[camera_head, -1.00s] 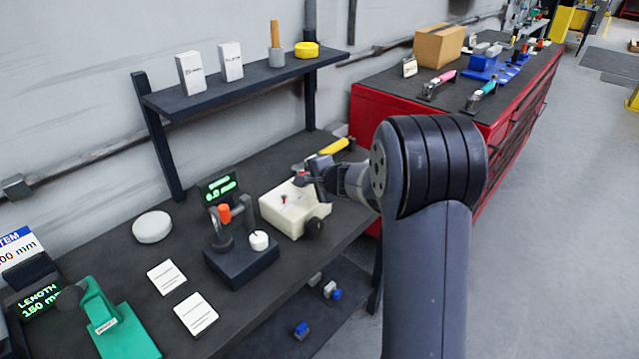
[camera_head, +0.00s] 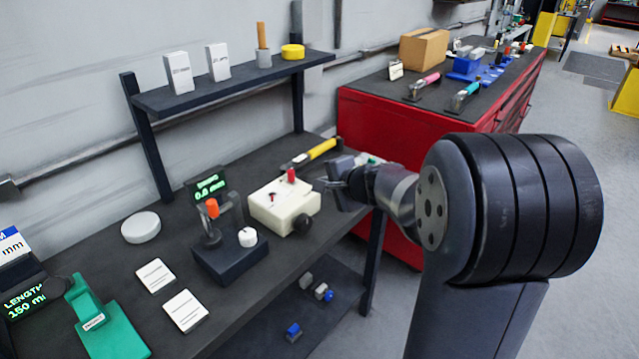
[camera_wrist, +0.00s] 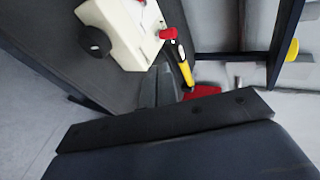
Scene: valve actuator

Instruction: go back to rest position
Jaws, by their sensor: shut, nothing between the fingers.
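My gripper (camera_head: 322,185) is shut and empty. In the head view it is just right of the white valve box (camera_head: 268,212), near the table's right end, and apart from the box as far as I can tell. The box has a red piece on top and a dark round knob on its side. In the wrist view, the box (camera_wrist: 128,38) is at the top, and my own gripper body fills the lower part. My arm reaches in from the right of the head view.
A yellow-handled hammer (camera_head: 312,154) lies behind my gripper. A dark gauge stand (camera_head: 228,258) is left of the box. A shelf (camera_head: 235,88) stands at the back. A red tool cabinet (camera_head: 390,135) is behind my arm. Open floor lies to the right.

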